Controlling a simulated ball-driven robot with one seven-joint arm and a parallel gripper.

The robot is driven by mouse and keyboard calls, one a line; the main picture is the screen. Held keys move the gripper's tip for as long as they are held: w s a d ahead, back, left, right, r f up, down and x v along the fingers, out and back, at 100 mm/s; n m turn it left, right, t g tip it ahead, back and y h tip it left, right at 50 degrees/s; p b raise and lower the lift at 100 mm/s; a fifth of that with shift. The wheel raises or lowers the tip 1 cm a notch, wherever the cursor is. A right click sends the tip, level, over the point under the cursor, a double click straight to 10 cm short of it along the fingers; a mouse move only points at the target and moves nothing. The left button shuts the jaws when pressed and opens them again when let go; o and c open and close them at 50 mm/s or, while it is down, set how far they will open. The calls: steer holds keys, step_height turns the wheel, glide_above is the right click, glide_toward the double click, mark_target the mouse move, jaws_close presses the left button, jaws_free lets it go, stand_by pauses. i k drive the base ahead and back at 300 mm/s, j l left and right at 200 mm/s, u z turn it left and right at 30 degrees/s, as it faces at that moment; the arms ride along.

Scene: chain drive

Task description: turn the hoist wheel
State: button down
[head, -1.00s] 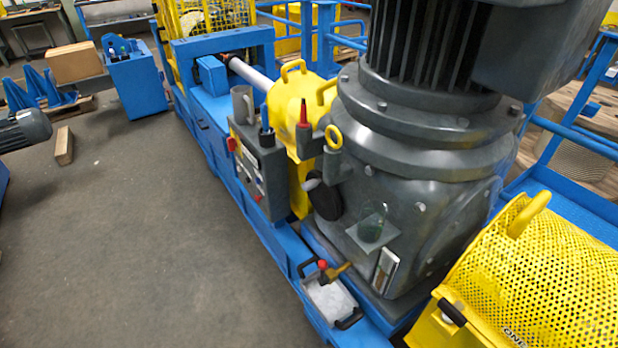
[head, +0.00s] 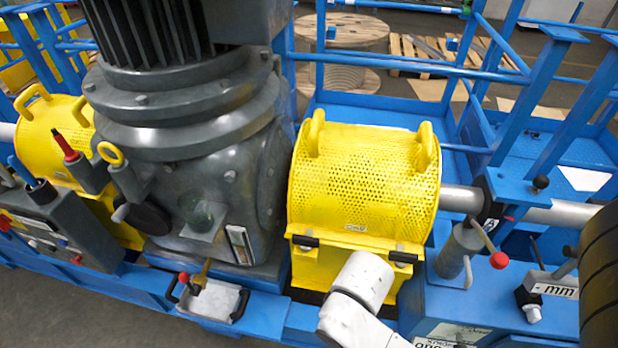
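I cannot tell for sure which part is the hoist wheel. A large dark ribbed round part (head: 600,275), cut off by the right edge of the head view, stands at the end of a grey shaft (head: 555,213). A smaller black disc (head: 152,217) sits on the front of the dark grey gearbox (head: 245,185) at the left. White rounded links of my arm show at the bottom middle, in front of the yellow guard. My gripper is not visible.
A yellow perforated guard (head: 365,185) with two handles covers the middle of the shaft. A red-knobbed lever (head: 486,240) stands right of it. A small tray (head: 212,300) hangs on the blue frame's front. Blue railings (head: 400,66) and a cable drum (head: 335,35) are behind.

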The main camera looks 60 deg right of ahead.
mark_target(147, 218)
steer(key=k, duration=0.95)
steer(key=k+z, duration=0.1)
steer(key=z, duration=0.65)
steer(key=k+l+z, duration=0.1)
steer(key=z, duration=0.3)
steer(key=k+z, duration=0.1)
steer(key=z, duration=0.3)
steer(key=i+j+z, duration=0.1)
steer(key=j+z, duration=0.3)
steer(key=j, duration=0.3)
steer(key=j+z, duration=0.4)
steer(key=j, duration=0.65)
steer(key=k+j+u, duration=0.15)
steer(key=u, duration=0.25)
steer(key=i+l+u, duration=0.15)
steer(key=u, duration=1.55)
steer(key=i+j, duration=0.15)
steer(key=i, duration=0.25)
steer(key=i+j+u, duration=0.15)
steer(key=i, duration=0.3)
steer(key=i+j, duration=0.15)
steer(key=i, duration=0.25)
steer(key=u, duration=0.05)
